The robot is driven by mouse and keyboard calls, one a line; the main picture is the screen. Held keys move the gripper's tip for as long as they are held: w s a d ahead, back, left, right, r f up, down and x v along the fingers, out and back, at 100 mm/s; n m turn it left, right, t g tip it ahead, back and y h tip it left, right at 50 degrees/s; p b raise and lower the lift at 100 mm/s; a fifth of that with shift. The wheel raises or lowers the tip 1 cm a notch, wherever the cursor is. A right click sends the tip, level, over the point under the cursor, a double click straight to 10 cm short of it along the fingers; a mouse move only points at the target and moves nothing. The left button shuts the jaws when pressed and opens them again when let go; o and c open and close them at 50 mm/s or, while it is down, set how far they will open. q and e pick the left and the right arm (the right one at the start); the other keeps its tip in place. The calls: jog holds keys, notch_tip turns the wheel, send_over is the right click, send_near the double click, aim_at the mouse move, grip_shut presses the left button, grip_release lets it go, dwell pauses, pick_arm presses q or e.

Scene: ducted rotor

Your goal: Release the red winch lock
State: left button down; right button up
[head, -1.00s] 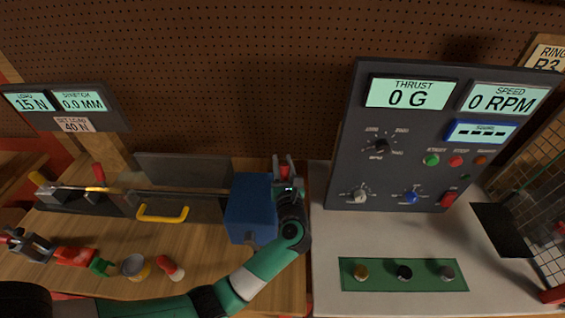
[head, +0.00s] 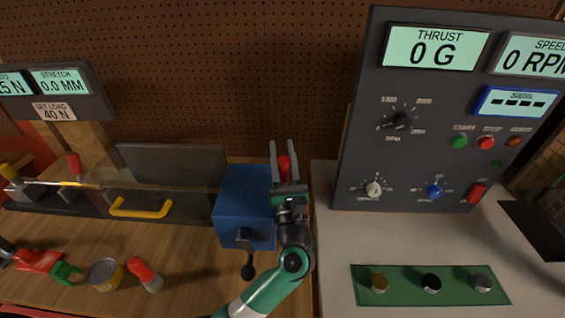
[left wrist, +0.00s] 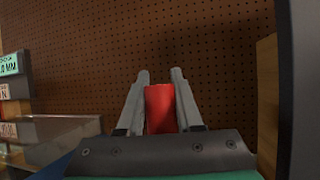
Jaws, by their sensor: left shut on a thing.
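The red winch lock (head: 285,166) sits beside the blue winch box (head: 245,193) at the right end of the wooden bench. My left gripper (head: 285,160) has its two fingers on either side of the red lock and is shut on it. In the left wrist view the red lock (left wrist: 160,108) stands between the two grey fingers. The lower part of the lock is hidden by my gripper. A black crank handle (head: 247,258) hangs from the front of the winch box. My right gripper does not show.
A dark instrument panel (head: 430,120) stands to the right of the gripper. A green strip with knobs (head: 405,291) lies on the grey table. A yellow handle (head: 141,209) is on the clear guard at left. A tin (head: 105,273) and red-capped bottle (head: 146,274) stand on the bench.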

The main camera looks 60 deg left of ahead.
pick_arm(q)
jog(key=c, duration=0.6)
grip_release()
jog(key=v, duration=1.1)
jog(key=shift+d+f, duration=0.2)
jog(key=shift+d, duration=0.05)
